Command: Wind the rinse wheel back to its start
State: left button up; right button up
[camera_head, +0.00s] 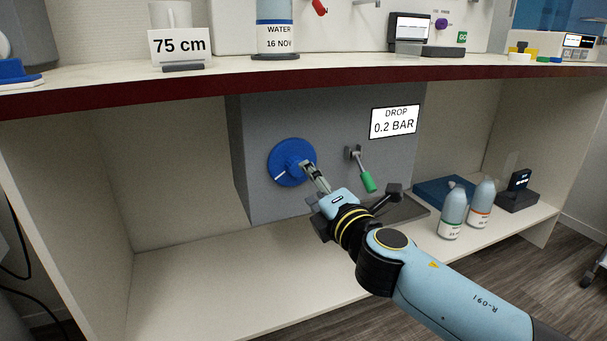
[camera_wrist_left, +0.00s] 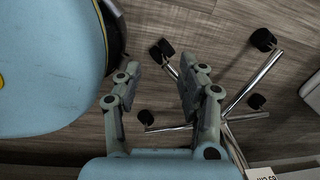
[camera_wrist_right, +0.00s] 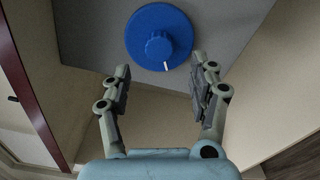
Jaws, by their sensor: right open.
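The blue rinse wheel (camera_head: 283,165) is a round disc with a raised centre knob, on the front of a grey box under the counter. A white mark shows on its lower left in the head view. In the right wrist view the wheel (camera_wrist_right: 147,24) is ahead, above the gap between the fingers, its white mark at the lower right of the knob. My right gripper (camera_head: 308,168) is in front of the wheel's right side. It is open and empty in the right wrist view (camera_wrist_right: 158,85). My left gripper (camera_wrist_left: 163,80) is open and empty over the floor.
A lever with a green grip (camera_head: 368,182) hangs right of the wheel. A sign (camera_head: 395,121) reads DROP 0.2 BAR. Two bottles (camera_head: 453,213) stand on the lower shelf at right. The red counter edge (camera_head: 200,87) runs above. The shelf's left part is clear.

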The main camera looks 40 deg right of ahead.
aim_at(295, 166)
jog(key=v, duration=0.5)
dwell(0.4)
pick_arm(q)
jog(key=w+d+r+t+b, duration=0.1)
jog(key=w+d+r+b, duration=0.1)
jog(key=w+r+b, duration=0.2)
jog(key=w+d+r+t+b, duration=0.1)
jog(key=w+d+r+b, duration=0.2)
jog(key=w+r+b, duration=0.2)
jog(key=w+r, duration=0.3)
jog(key=r, duration=0.3)
jog(key=shift+r+h, duration=0.3)
jog(key=shift+h, duration=0.1)
pick_arm(e)
jog(key=w+d+m, duration=0.1)
jog(key=w+m, duration=0.5)
jog(key=m, duration=0.7)
jog(key=w+d+m, duration=0.1)
jog(key=w+m, duration=0.5)
jog(key=m, duration=0.6)
jog(key=shift+d+m, duration=0.4)
jog(key=shift+r, duration=0.1)
jog(key=shift+c, duration=0.4)
pick_arm(q)
jog(key=shift+d, duration=0.1)
pick_arm(e)
jog(key=c, duration=1.1)
